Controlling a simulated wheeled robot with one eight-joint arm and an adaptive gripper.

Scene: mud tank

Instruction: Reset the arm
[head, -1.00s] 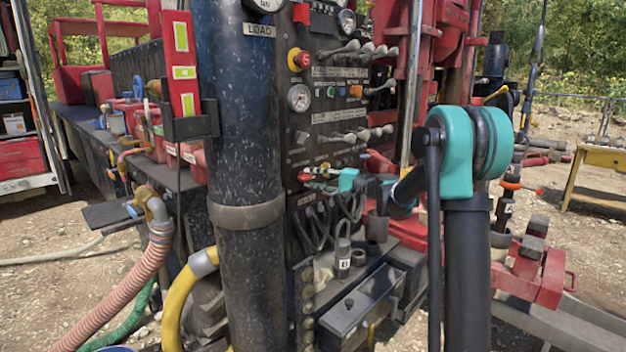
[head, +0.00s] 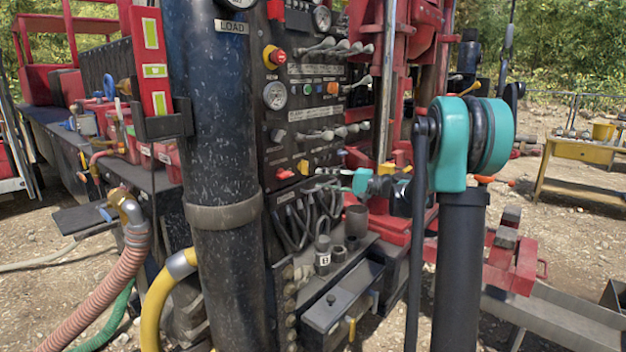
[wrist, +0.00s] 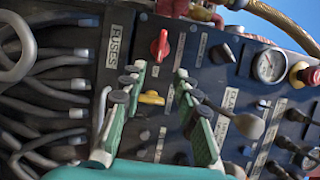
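My gripper (head: 330,176) is held in front of the dark control panel (head: 303,112), near its lower part. In the wrist view its two teal fingers with dark tips stand apart (wrist: 158,82), with a clear gap and nothing held. A red knob (wrist: 160,45) and a yellow knob (wrist: 151,97) on the panel show beyond this gap. In the head view the red knob (head: 285,173) and yellow knob (head: 302,166) lie just left of the fingertips. A lever with a rounded end (wrist: 248,126) shows close to the right finger in the wrist view; I cannot tell whether they touch.
A thick dark column (head: 225,140) stands left of the panel. Rows of levers (head: 335,47) jut out above my gripper. Black hoses (head: 300,225) and a padlock-like item marked 8 (head: 322,258) are below. A yellow bench (head: 580,152) stands far right, across open gravel.

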